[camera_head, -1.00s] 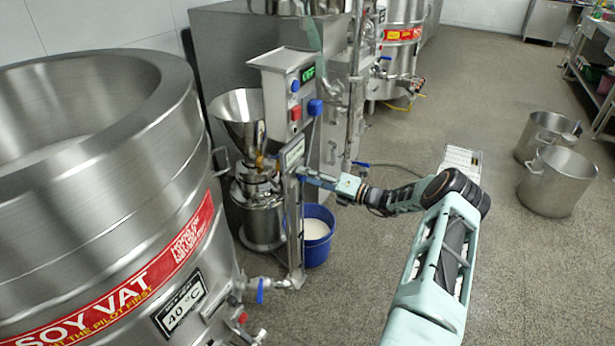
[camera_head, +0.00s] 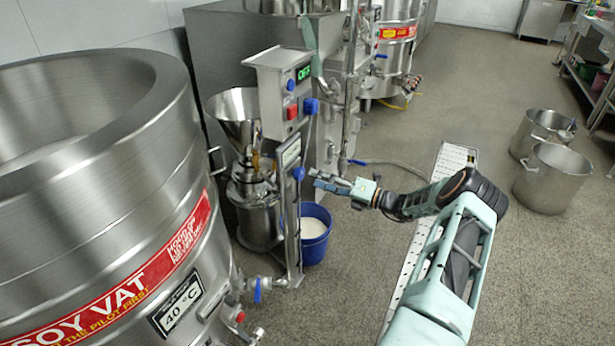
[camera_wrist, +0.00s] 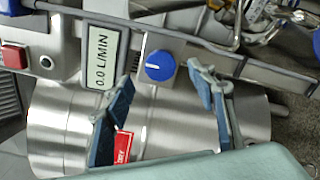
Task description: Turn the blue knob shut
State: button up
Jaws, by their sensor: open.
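The blue knob (camera_wrist: 160,65) sits on a grey panel beside a display reading 0.0 L/MIN (camera_wrist: 104,55) in the wrist view. A white line on the knob lies roughly crosswise in that view. In the head view the knob (camera_head: 298,174) shows at the edge of the mill's post. My gripper (camera_head: 318,180) is open and empty, just right of the knob. In the wrist view the fingers of my gripper (camera_wrist: 160,105) lie either side below the knob, apart from it.
A blue bucket of white liquid (camera_head: 326,236) stands below the panel. The big steel soy vat (camera_head: 100,190) fills the left. A steel funnel (camera_head: 236,108) and a red button (camera_head: 293,112) are nearby. Steel pots (camera_head: 553,180) stand at right; floor between is mostly clear.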

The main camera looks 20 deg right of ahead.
jog(key=v, duration=0.6)
jog(key=shift+s+d, duration=0.1)
jog(key=shift+s, duration=0.05)
